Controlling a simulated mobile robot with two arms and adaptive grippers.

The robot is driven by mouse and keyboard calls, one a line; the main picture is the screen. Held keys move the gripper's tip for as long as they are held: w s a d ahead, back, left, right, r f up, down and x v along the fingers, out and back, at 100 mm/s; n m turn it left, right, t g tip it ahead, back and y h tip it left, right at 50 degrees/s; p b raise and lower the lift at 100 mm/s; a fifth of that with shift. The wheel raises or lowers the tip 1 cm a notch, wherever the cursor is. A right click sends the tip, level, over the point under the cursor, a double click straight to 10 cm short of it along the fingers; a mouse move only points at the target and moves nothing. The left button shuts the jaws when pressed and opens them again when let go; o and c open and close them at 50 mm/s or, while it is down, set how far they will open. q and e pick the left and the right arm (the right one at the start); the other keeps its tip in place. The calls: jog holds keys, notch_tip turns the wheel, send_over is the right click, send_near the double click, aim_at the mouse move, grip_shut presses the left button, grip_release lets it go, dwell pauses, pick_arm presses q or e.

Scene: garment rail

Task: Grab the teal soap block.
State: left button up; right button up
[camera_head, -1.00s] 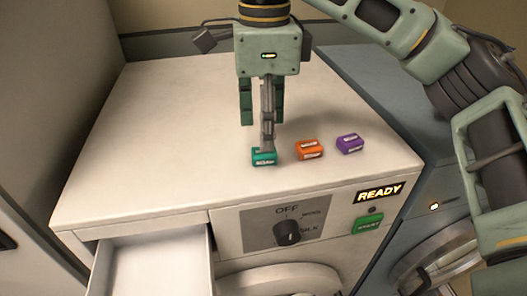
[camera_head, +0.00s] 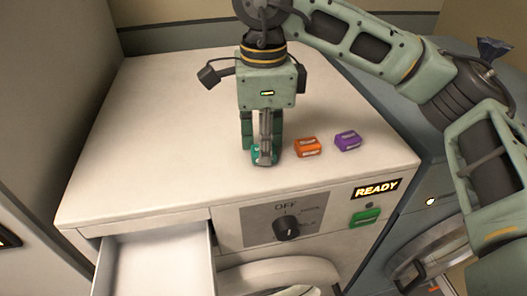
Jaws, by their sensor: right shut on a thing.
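The teal soap block (camera_head: 257,154) sits on the white top of the washing machine, near its front edge. My right gripper (camera_head: 263,156) points down over it from behind and is shut on it. The fingers cover much of the block, so only parts of its teal sides show. The block appears to be on or very close to the surface. My left gripper does not show.
An orange soap block (camera_head: 306,147) and a purple soap block (camera_head: 347,141) stand just right of the gripper. Below the top are an open drawer (camera_head: 160,262), a dial (camera_head: 286,228) and a green button (camera_head: 366,216). The left part of the top (camera_head: 150,130) is clear.

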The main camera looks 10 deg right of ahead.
jog(key=shift+c, duration=0.8)
jog(key=shift+r, duration=0.15)
